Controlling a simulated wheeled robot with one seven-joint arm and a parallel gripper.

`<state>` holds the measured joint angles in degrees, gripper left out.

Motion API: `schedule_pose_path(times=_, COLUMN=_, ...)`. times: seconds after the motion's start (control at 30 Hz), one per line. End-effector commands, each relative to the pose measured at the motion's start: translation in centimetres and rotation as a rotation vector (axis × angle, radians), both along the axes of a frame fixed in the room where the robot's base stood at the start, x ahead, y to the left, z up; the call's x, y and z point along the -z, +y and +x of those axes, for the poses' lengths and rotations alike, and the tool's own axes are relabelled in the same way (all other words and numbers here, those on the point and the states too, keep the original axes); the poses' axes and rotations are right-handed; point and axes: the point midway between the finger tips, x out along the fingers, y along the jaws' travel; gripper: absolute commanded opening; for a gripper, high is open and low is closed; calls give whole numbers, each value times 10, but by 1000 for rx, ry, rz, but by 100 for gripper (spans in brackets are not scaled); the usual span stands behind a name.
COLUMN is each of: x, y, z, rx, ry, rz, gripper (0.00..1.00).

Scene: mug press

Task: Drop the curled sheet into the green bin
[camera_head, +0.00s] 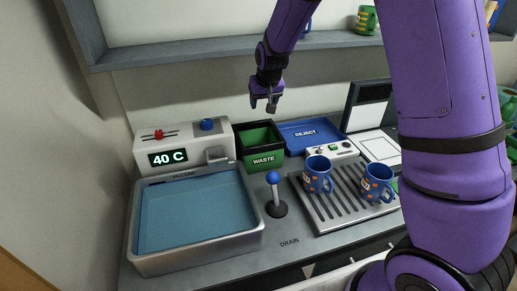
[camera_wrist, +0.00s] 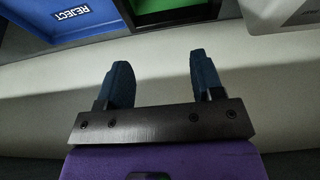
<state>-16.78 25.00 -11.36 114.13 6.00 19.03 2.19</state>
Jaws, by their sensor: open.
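My gripper (camera_head: 264,105) is open and empty, above and slightly behind the green bin. In the wrist view its two dark fingers (camera_wrist: 162,82) stand apart with only the pale surface between them. The green bin (camera_head: 263,161), with a black rim and a WASTE label, stands at the back between the water basin and the blue tray. It also shows at the top edge of the wrist view (camera_wrist: 168,18), partly cut off. I see no curled sheet in either view; the bin's floor is not clearly visible.
A blue REJECT tray (camera_head: 311,127) is right of the bin. A water basin (camera_head: 256,224) and a 40 C unit (camera_head: 190,143) are left. A blue-knobbed lever (camera_head: 273,180) stands in front. Two blue mugs (camera_head: 317,175) stand on the drain rack (camera_head: 322,212). A shelf (camera_head: 190,54) runs above.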

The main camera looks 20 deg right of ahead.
Motion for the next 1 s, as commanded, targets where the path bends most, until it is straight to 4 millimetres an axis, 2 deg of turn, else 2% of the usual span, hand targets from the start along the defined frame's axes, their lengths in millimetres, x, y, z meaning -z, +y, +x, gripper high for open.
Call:
schedule_pose_path(times=0.2, x=-23, y=-1, z=-9, rx=-1, ry=-1, rz=0, gripper=61)
schedule_pose_path(times=0.77, x=-33, y=-2, z=-15, rx=1, ry=-1, rz=3, gripper=61)
schedule_pose_path(times=0.87, x=-50, y=-6, z=-26, rx=3, ry=-5, rz=13, gripper=61)
schedule_pose_path(times=1.0, x=-86, y=-17, z=-57, rx=6, ry=-10, rz=34, gripper=61)
